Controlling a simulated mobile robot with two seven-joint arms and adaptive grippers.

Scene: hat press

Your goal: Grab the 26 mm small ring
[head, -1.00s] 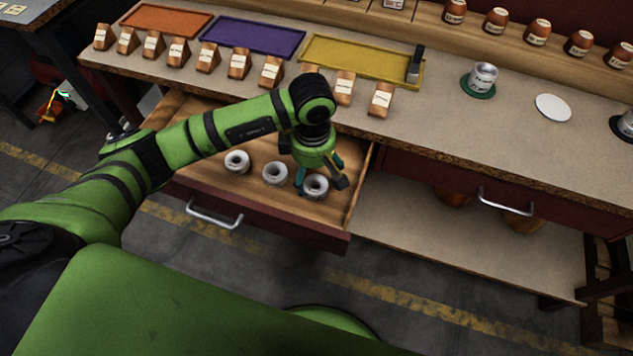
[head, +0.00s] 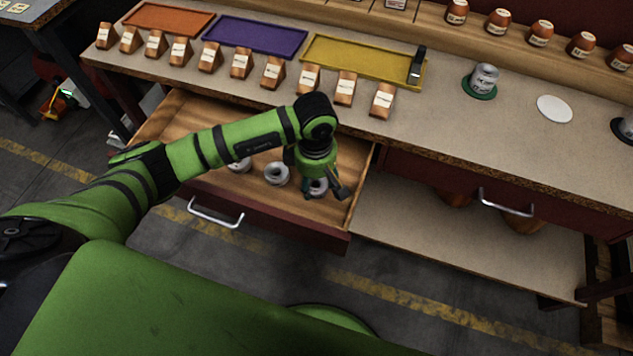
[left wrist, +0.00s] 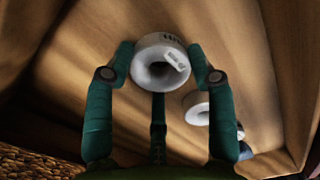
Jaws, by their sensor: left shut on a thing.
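Three small grey-white rings are in the open wooden drawer (head: 352,172). The right-hand ring (head: 319,187) is in my left gripper (head: 322,190), which points down over it. In the left wrist view this ring (left wrist: 146,74) sits between the two green fingers, which are shut on its sides. Its printed label is too small to read, so I cannot tell its size. The middle ring (head: 277,174) lies to the left, and the left-hand ring (head: 240,166) is partly hidden by my arm. The middle ring also shows in the left wrist view (left wrist: 195,116). My right gripper is not in view.
The bench top (head: 450,130) above the drawer carries a row of wooden label blocks (head: 383,100), and orange, purple and yellow trays (head: 360,62). The drawer walls surround the gripper.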

